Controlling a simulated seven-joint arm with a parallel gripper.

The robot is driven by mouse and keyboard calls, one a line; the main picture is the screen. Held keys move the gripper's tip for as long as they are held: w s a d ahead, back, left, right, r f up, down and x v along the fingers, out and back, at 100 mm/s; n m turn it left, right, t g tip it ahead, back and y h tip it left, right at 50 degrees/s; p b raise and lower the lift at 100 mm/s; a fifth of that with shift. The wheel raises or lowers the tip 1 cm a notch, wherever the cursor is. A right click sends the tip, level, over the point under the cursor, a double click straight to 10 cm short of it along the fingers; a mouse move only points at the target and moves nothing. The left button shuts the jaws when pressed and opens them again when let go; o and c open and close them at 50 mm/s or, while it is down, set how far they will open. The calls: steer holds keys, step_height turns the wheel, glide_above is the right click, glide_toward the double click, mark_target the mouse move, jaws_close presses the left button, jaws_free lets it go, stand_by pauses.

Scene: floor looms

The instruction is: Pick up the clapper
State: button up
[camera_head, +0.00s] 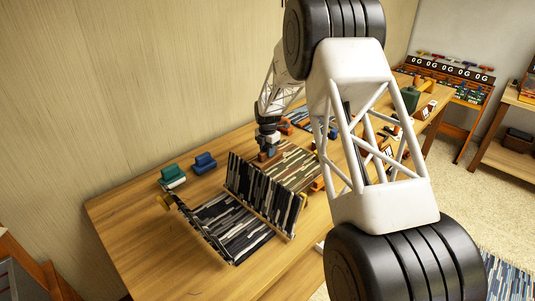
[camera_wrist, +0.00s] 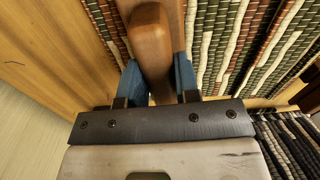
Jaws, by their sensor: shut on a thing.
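The clapper (camera_wrist: 152,45) appears to be the brown wooden piece with a rounded end in the wrist view. My gripper (camera_wrist: 158,78) has its two blue fingers shut on either side of this end. The wooden piece runs up out of the top of the wrist view, over woven cloth, so its far end is hidden there. In the head view my gripper (camera_head: 268,146) is small, at the back of the table, with a brown piece (camera_head: 267,155) just under it. I cannot tell whether the piece is lifted clear of the cloth.
A loom with a raised dark striped panel (camera_head: 265,195) stands in front of my gripper on the wooden table (camera_head: 125,215). A teal block (camera_head: 173,171) and a blue block (camera_head: 204,162) lie to its left. The wall is close behind. The table's front left is clear.

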steer(key=shift+r, duration=0.2)
steer(key=shift+r, duration=0.55)
step_height(320, 180, up, 2)
steer(key=s+d+r, duration=0.1)
steer(key=s+d, duration=0.2)
steer(key=s, duration=1.2)
steer(key=shift+s+r, duration=0.25)
steer(key=shift+s, duration=0.1)
steer(key=w+d+r, duration=0.1)
steer(key=d+r, duration=0.2)
steer(key=d, duration=0.3)
steer(key=shift+w+d+m, duration=0.15)
steer(key=shift+d+m, duration=0.05)
steer(key=shift+m, duration=0.1)
